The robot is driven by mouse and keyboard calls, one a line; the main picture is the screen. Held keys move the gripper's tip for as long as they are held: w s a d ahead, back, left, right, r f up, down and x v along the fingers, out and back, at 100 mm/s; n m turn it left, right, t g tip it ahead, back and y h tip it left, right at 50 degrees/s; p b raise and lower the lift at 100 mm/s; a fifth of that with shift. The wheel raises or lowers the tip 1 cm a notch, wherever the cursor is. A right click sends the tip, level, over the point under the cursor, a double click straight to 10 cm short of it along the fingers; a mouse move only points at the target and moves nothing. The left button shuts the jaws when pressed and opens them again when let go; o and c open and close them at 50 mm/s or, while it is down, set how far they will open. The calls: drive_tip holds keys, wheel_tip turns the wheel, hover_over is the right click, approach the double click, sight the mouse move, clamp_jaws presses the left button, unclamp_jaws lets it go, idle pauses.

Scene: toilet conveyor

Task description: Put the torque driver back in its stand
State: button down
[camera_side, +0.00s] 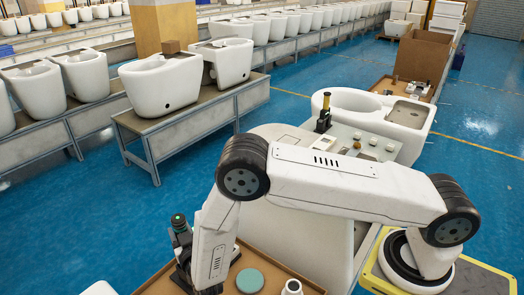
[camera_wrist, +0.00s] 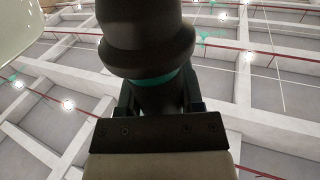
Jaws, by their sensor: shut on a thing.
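The torque driver (camera_wrist: 146,40) is a dark, thick-bodied tool with a teal ring, and it fills the top middle of the wrist view. My gripper (camera_wrist: 160,98) is shut on it just below the ring, with a black finger on each side. In the side view, a black tool with a green-lit top, which looks like the driver (camera_side: 180,230), stands nearly upright at my gripper (camera_side: 186,258) at the lower left. My wrist hides part of it.
A brown tray (camera_side: 160,284) under my gripper holds a green disc (camera_side: 250,281) and a small white cup (camera_side: 292,287). White toilet bowls (camera_side: 160,83) line the conveyors.

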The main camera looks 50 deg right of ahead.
drive_tip(key=shift+f, duration=2.6)
drive_tip(key=shift+c, duration=0.7)
unclamp_jaws()
drive_tip(key=shift+f, duration=0.1)
